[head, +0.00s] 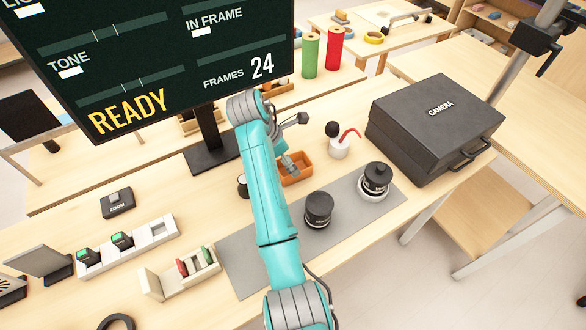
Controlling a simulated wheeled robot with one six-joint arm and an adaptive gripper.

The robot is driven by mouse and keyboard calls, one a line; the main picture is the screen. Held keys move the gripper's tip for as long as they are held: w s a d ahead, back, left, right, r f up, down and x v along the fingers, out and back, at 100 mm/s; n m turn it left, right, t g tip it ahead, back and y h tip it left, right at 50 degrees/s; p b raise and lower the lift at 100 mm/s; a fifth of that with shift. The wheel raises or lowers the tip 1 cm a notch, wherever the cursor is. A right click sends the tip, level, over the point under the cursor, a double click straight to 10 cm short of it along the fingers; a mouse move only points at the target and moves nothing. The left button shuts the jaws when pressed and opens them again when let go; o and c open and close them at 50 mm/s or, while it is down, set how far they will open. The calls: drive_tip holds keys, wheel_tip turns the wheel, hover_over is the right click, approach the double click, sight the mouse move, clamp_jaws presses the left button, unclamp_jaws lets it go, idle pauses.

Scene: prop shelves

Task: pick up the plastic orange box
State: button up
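The orange box (304,168) is a small open-topped bin on the wooden table, just right of my teal arm and behind the grey mat. My gripper (291,168) points down at the box's left part, at or just above its opening. Part of the box's left side is hidden by my arm and gripper. The fingers are too small and covered to show whether they are open or shut, or whether they touch the box.
A white pot (339,148) with a black ball and red piece stands close right of the box. Two black lenses (318,208) (376,178) stand on the grey mat (345,207). A large black camera case (430,125) is at right. A monitor (160,50) rises behind at left.

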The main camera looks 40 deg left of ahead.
drive_tip(key=shift+x, duration=2.4)
drive_tip(key=c, duration=1.2)
